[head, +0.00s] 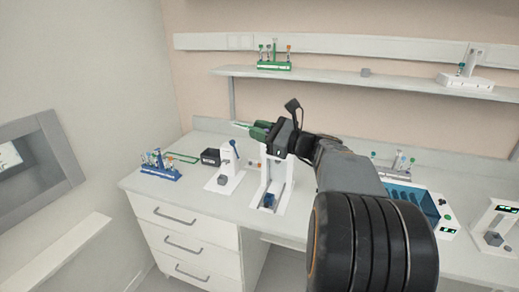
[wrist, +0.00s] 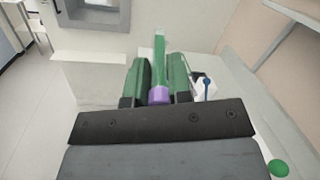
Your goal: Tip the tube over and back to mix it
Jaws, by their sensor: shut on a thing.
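My gripper (wrist: 159,82) has two green fingers shut on a tube with a purple cap (wrist: 158,95). In the wrist view, the tube's greenish body (wrist: 159,50) extends out past the fingertips, with the cap on the side near the palm. In the head view my gripper (head: 258,130) is above the bench and points left. A thin green end of the tube (head: 241,125) sticks out to its left, so the tube lies about level in the air. The rest of the tube is hidden by the fingers.
Below my gripper stands a white stand (head: 268,190). To its left are a white device (head: 227,172), a black box (head: 210,157) and a blue tube rack (head: 160,173). A green rack (head: 274,65) is on the shelf. A white-and-blue machine (head: 445,212) stands right.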

